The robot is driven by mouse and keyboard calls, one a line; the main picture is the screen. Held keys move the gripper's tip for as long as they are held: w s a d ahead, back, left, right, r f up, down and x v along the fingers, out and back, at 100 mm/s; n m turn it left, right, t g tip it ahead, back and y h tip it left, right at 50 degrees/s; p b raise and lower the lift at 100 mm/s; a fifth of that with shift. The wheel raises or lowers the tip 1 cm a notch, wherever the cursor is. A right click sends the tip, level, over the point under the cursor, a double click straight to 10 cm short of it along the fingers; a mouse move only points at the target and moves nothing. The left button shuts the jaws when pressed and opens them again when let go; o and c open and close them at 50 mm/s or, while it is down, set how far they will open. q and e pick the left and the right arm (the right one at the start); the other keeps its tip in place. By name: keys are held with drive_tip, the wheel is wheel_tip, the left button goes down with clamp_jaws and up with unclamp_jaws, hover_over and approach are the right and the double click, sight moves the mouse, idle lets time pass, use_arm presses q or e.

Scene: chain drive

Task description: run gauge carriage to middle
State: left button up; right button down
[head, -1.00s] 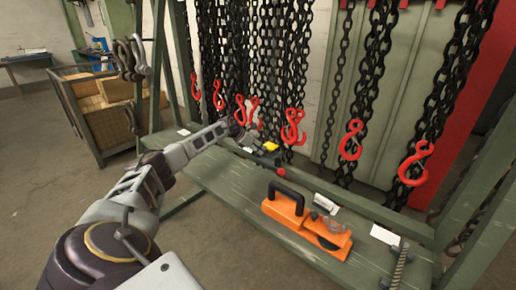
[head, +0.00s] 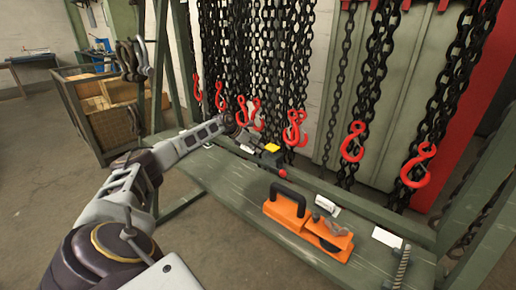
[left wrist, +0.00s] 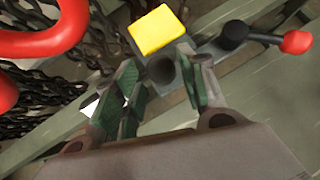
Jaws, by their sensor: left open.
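The gauge carriage (head: 268,158) is a small dark block with a yellow top, and sits on the rail along the back of the green bench. A black lever with a red knob (head: 283,174) sticks out from it. The left wrist view shows its yellow block (left wrist: 157,30), a round dark part below that, and the red knob (left wrist: 296,42) at right. My left gripper (head: 254,142) is open just left of the carriage in the head view. Its two fingers (left wrist: 157,68) point at the carriage; contact cannot be told. My right gripper is not in view.
Black chains (head: 270,60) with red hooks (head: 296,128) hang behind the rail, close to my left gripper. An orange tool with a black handle (head: 290,212) stands on the bench (head: 215,178). White tags lie along the rail. A threaded rod (head: 402,266) is at front right.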

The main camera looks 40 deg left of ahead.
use_arm(q)
drive_tip(key=v, duration=0.8)
drive_tip(key=shift+s, duration=0.2)
drive_tip(key=shift+r, duration=0.1)
idle(0.7)
